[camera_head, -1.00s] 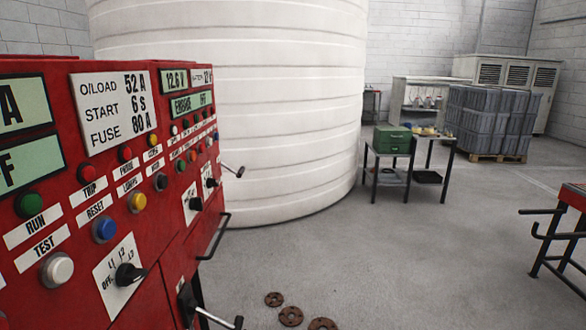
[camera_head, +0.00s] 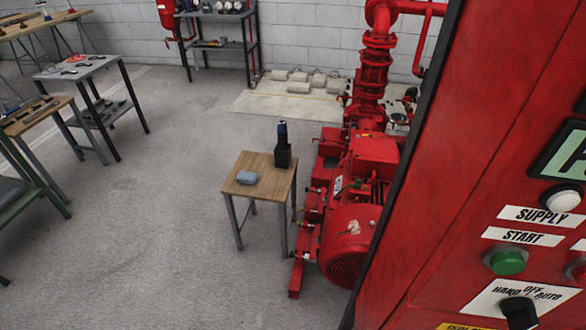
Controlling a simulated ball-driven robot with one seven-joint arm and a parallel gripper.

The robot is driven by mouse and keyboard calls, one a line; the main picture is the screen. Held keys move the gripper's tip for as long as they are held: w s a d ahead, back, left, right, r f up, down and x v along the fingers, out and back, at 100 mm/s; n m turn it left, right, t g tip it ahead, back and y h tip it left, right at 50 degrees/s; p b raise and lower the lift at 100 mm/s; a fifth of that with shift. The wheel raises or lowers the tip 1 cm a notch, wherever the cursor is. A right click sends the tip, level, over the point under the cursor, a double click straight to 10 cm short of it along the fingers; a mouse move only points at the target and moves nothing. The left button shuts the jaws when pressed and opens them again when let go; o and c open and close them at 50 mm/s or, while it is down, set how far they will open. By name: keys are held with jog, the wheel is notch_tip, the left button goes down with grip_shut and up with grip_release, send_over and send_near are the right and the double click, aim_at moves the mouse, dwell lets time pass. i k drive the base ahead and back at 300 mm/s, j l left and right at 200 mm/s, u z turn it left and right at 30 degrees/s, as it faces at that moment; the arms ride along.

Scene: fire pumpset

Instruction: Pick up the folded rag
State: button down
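A small grey-blue folded bundle, which looks like the folded rag (camera_head: 247,177), lies on a small wooden-topped table (camera_head: 262,163) with grey legs. It is near the left part of the tabletop. A dark bottle with a blue top (camera_head: 282,146) stands upright at the back right of the same table. My gripper is not in view, so I cannot see its state.
A red pump and motor (camera_head: 352,220) stand right beside the table. A red control panel (camera_head: 470,150) fills the right side, close by. Workbenches (camera_head: 85,72) stand at the left. A shelf (camera_head: 222,38) is at the back wall. Floor left of the table is clear.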

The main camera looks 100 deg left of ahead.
aim_at(244, 177)
jog(key=u, duration=2.8)
